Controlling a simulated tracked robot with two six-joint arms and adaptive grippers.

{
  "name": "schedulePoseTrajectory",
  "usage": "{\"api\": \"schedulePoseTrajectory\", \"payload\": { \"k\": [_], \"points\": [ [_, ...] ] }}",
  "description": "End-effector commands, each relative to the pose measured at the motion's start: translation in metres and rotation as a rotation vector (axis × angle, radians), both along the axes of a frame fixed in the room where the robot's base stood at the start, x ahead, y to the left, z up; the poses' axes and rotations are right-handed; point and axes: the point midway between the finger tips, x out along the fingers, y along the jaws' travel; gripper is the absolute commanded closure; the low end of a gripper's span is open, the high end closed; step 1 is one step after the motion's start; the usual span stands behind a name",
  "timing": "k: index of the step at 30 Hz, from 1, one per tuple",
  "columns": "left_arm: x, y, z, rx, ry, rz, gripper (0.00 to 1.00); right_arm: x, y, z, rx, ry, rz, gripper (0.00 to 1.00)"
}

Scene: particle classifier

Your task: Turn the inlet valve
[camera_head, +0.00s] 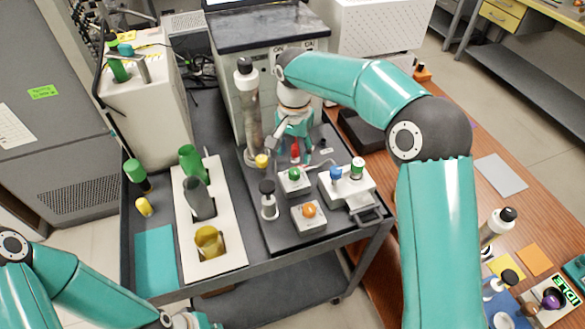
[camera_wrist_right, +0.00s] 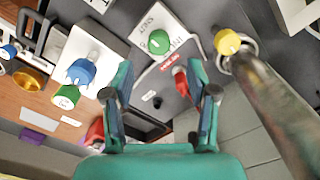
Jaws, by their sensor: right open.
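A red handle (camera_head: 295,151), which I take to be the inlet valve, stands just behind a white box (camera_head: 296,185) with a green knob (camera_head: 294,174). In the right wrist view the red handle (camera_wrist_right: 181,82) shows between the fingers, nearer the right-hand one, with no clear contact. The green knob (camera_wrist_right: 157,41) lies beyond it, with partly readable lettering beside it. My right gripper (camera_wrist_right: 163,98) is open and empty, pointing down at this spot. My left arm's end shows only in part at the bottom edge of the head view; its jaws cannot be made out.
A tall clear column (camera_head: 252,115) and a yellow knob (camera_head: 262,160) stand close left of the red handle. A blue knob (camera_head: 335,172) and a box with an orange knob (camera_head: 309,210) are nearby. A white rack (camera_head: 225,255) holds bottles at left. A teal mat (camera_head: 155,262) lies bare.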

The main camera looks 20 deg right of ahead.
Motion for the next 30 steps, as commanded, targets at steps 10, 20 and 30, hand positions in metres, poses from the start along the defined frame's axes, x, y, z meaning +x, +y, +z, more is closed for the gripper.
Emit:
{"api": "schedulePoseTrajectory", "payload": {
  "k": [10,20,30],
  "points": [
    [0.0,0.0,0.009,0.0,0.0,0.0,1.0,-0.001,-0.001,-0.058,-0.001,0.004,-0.002,0.42],
    [0.0,0.0,0.009,0.0,0.0,0.0,1.0,0.0,-0.001,-0.071,-0.001,0.001,-0.002,0.42],
    [0.0,0.0,0.009,0.0,0.0,0.0,1.0,0.0,-0.001,-0.07,-0.001,0.001,-0.002,0.77]
  ]
}}
